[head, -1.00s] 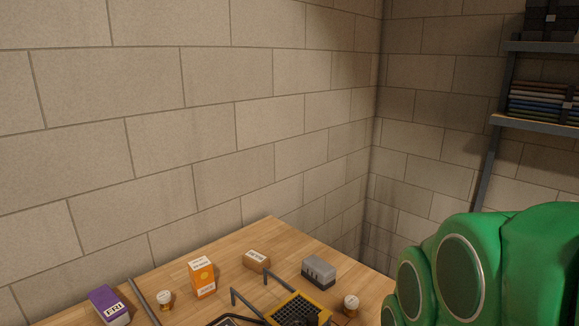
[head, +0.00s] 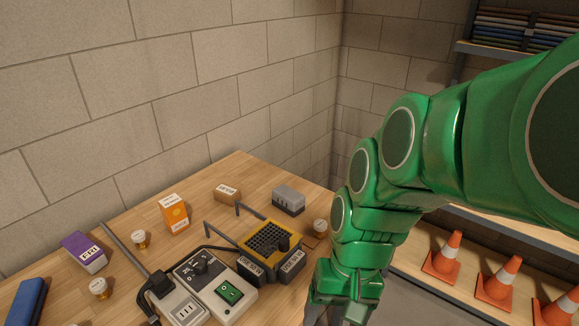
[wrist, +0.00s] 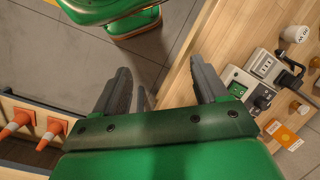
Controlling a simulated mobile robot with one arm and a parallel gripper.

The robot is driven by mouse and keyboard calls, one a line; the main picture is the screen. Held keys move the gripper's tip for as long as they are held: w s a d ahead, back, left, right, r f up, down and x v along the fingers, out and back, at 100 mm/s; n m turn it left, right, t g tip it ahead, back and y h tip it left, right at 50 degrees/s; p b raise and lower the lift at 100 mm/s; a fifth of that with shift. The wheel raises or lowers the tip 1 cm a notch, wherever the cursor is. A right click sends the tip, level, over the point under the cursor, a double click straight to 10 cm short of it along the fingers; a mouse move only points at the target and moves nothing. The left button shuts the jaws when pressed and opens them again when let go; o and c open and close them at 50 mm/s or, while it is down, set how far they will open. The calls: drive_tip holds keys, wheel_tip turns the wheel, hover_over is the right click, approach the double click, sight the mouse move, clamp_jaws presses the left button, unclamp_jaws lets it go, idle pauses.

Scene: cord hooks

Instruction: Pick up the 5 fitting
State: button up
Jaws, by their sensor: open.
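Several small brass fittings with white round caps are on the wooden table. In the head view one (head: 140,240) is at the left beside a metal rail, one (head: 98,288) is nearer the front left, and one (head: 320,228) is near the right edge. Their cap markings are too small to read, so I cannot tell which is the 5 fitting. My gripper (wrist: 163,88) is open and empty in the wrist view, beside the table edge with floor under it. In the head view its fingers are mostly cut off at the bottom.
The table (head: 235,170) holds a yellow-rimmed black grid unit (head: 265,238), a grey box with a green switch (head: 229,293), a socket box with a plug (head: 180,303), an orange carton (head: 174,213), a purple box (head: 84,252) and a grey block (head: 288,199). Orange cones (head: 498,278) stand on the right shelf.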

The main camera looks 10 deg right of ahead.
drive_tip(key=w+a+f+m+y, duration=0.2)
drive_tip(key=w+a+m+y, duration=0.25)
drive_tip(key=w, duration=0.55)
drive_tip(key=m+t+y, duration=0.5)
drive_tip(key=m+t, duration=0.1)
drive_tip(key=m, duration=0.6)
hover_over(326, 228)
drive_tip(key=s+a, duration=0.6)
drive_tip(key=s, duration=0.2)
wheel_tip(326, 228, down, 6)
drive_tip(key=w+d+f+m+t, duration=0.1)
drive_tip(key=w+d+f+m, duration=0.1)
drive_tip(key=d, duration=0.1)
drive_tip(key=w+d+f+m+t, duration=0.1)
drive_tip(key=d+f+m, duration=0.2)
drive_tip(key=w+d+f+m+t, duration=0.2)
drive_tip(key=d+f, duration=0.1)
drive_tip(key=d, duration=0.1)
drive_tip(key=shift+w+d+f+h, duration=0.1)
drive_tip(key=shift+w+f+h, duration=0.1)
drive_tip(key=shift+w+h, duration=0.15)
drive_tip(key=shift+x, duration=1.25)
drive_tip(key=shift+r+x, duration=0.15)
drive_tip(key=shift+x, duration=0.6)
drive_tip(key=shift+r+x, duration=0.1)
drive_tip(key=shift+x, duration=1.8)
